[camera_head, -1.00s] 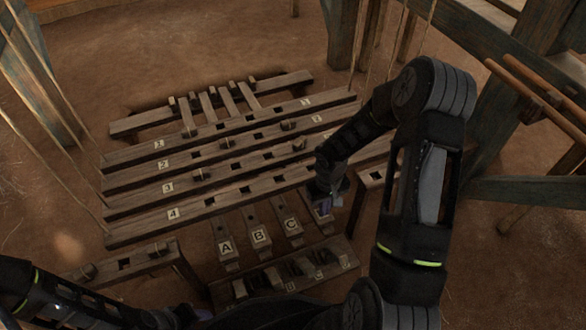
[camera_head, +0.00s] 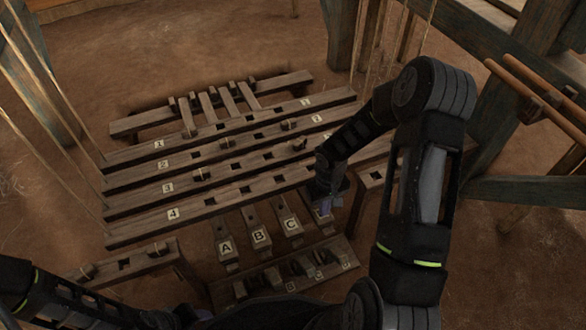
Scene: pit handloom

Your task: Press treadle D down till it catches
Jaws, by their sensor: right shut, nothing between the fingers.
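Treadles A (camera_head: 227,248), B (camera_head: 261,237) and C (camera_head: 292,226) lie side by side as short wooden bars with white letter tags. Treadle D (camera_head: 325,222) is at the right end of this row, mostly hidden by my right gripper. My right gripper (camera_head: 322,208) is shut and empty, pointing down at treadle D's near part. It looks to be at or touching the treadle; I cannot tell how far down the treadle is. My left gripper (camera_head: 200,316) is at the bottom edge, mostly hidden, and its fingers are unclear.
Long wooden bars tagged 1 to 4, such as bar 4 (camera_head: 145,225), lie behind the treadles with pegs in some holes. A slotted wooden rack (camera_head: 338,283) lies in front. A small wooden stand (camera_head: 368,182) is right of the gripper. Loom posts and cords rise around.

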